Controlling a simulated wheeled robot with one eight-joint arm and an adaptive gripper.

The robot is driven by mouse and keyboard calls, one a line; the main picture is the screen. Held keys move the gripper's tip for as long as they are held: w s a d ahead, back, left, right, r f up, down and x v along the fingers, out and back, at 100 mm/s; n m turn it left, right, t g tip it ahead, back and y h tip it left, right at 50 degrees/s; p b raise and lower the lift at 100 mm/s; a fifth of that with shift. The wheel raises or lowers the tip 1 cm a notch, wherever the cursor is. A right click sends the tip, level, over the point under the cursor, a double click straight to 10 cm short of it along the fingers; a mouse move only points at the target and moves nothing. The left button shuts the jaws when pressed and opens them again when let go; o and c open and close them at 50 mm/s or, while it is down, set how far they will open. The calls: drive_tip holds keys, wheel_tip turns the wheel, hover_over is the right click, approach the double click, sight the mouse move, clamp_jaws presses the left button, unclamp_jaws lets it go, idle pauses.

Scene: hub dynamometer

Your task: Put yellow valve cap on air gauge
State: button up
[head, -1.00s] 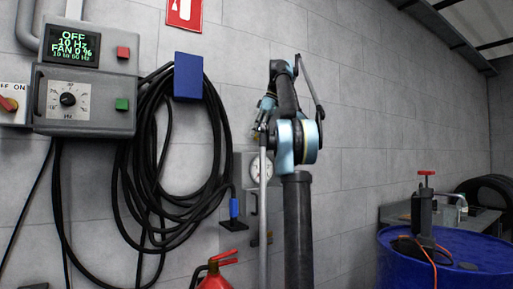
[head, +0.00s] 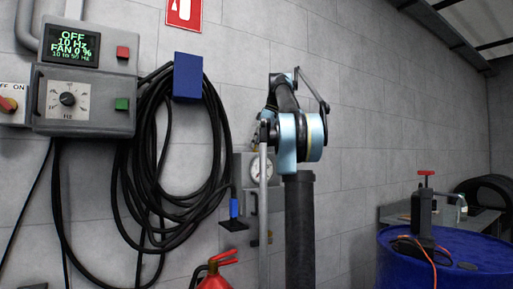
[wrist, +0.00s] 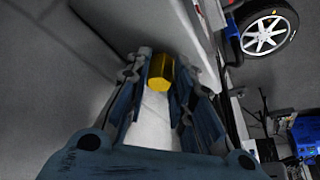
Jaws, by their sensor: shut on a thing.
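The yellow valve cap (wrist: 161,70) shows in the wrist view between the fingertips of my gripper (wrist: 160,78). My gripper is shut on it. In the head view my arm hides the cap and most of my gripper. The air gauge (head: 262,169), with a round white dial on a grey body, is on the wall just left of my arm, which covers part of it. I cannot tell from the wrist view how far the cap is from the gauge.
A coiled black hose (head: 165,160) hangs under a blue holder (head: 188,76) left of the gauge. A grey control box (head: 85,80) is at far left. A red extinguisher (head: 214,278) stands below, and a blue drum (head: 445,262) with a hand pump is at right.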

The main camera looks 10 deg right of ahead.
drive_tip(key=o, duration=0.6)
drive_tip(key=shift+v, duration=3.75)
